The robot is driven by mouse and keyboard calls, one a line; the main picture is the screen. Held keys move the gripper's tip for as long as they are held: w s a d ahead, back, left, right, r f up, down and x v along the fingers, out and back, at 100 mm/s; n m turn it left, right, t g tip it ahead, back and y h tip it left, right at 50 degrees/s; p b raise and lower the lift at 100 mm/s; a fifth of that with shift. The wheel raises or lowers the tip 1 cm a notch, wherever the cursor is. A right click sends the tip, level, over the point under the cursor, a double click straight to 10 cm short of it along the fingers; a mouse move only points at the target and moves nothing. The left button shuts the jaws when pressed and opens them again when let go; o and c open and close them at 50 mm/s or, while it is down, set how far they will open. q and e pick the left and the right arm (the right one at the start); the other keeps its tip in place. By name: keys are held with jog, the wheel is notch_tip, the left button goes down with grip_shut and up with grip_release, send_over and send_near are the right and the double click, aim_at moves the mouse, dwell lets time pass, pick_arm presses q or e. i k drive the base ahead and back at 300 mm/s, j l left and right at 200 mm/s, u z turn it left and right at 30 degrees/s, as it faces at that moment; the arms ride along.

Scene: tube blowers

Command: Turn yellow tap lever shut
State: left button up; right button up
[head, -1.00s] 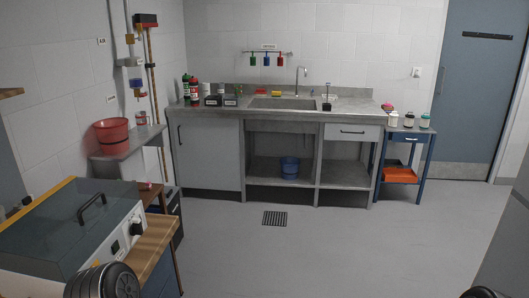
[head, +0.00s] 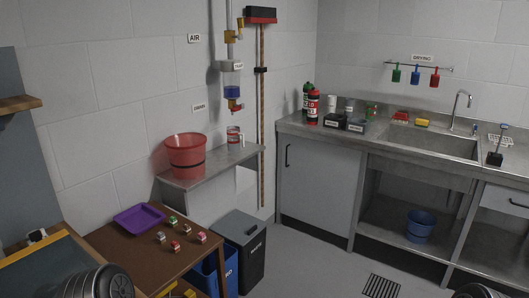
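A yellow tap lever (head: 240,27) shows on the grey vertical air pipe on the left wall, at the upper middle of the head view. It looks roughly upright beside the pipe, but it is too small to tell its exact setting. Below it on the same pipe hangs a filter with a blue bowl (head: 233,91), and a small red and yellow fitting (head: 236,106) at its bottom. Neither gripper shows. Only dark rounded parts of my arms show at the bottom left and bottom right edges, far from the lever.
A grey shelf (head: 207,179) with a red bucket (head: 186,155) stands under the pipe. A red-topped broom (head: 261,15) hangs right of it. A brown table (head: 130,245) with a purple tray (head: 139,218) and a dark bin (head: 240,250) stand in front. Open floor lies to the right.

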aim_at(240, 21)
jog(key=i+l+u, duration=0.7)
jog(key=i+l, duration=0.65)
jog(key=i+l+u, duration=0.2)
jog(key=i+l, duration=0.7)
jog(key=l, duration=0.1)
